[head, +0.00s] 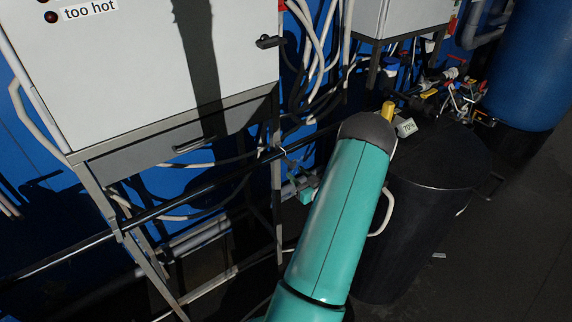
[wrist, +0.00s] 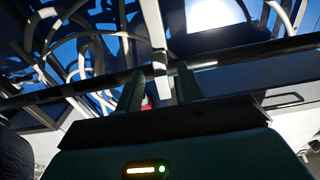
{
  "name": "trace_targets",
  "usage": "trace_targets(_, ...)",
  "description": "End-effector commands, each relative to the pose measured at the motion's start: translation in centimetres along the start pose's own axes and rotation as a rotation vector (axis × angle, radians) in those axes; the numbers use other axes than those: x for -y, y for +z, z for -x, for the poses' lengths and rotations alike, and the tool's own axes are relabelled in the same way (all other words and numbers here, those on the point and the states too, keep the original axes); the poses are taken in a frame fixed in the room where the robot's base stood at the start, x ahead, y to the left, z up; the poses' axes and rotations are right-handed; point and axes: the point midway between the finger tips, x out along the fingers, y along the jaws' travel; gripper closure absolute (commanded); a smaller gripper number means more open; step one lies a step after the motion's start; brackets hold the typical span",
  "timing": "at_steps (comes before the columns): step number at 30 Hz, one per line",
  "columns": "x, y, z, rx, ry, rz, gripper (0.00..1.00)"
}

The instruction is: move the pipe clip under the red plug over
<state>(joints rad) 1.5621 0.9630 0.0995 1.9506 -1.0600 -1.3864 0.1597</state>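My gripper (wrist: 158,78) shows in the wrist view with its two dark fingers apart. They point up toward a dark pipe (wrist: 75,90) that crosses the picture. A small red patch (wrist: 146,102) shows low in the gap, close to the left finger; I cannot tell whether it is the red plug. I cannot make out the pipe clip in either view. In the head view the dark pipe (head: 180,203) slopes up to the right past the cabinet legs. A small teal part of my gripper end (head: 306,195) shows beside my arm, its fingers not clear.
A grey cabinet (head: 150,70) labelled "too hot" stands on metal legs at the left. Loose white hoses (head: 318,45) hang behind the pipe. A black barrel (head: 410,220) stands right of my arm, with a blue tank (head: 530,70) behind. Dark floor (head: 510,250) at the right is clear.

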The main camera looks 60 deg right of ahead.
Motion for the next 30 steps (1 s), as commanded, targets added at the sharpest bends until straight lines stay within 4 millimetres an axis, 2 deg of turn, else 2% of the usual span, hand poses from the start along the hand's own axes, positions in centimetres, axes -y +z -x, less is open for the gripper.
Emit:
trace_targets(3,0.0,0.0,-2.5,-0.001,-0.001,0.000,0.62)
trace_targets(9,0.0,0.1,-5.8,0.000,0.000,0.001,0.62)
trace_targets(15,-0.1,0.0,-7.2,0.001,0.003,0.000,0.62)
trace_targets(22,-0.1,0.0,-7.2,0.001,0.003,0.000,0.62)
trace_targets(28,-0.1,0.0,-7.2,0.001,0.003,0.000,1.00)
trace_targets(30,-0.1,0.0,-7.1,0.001,0.003,0.000,1.00)
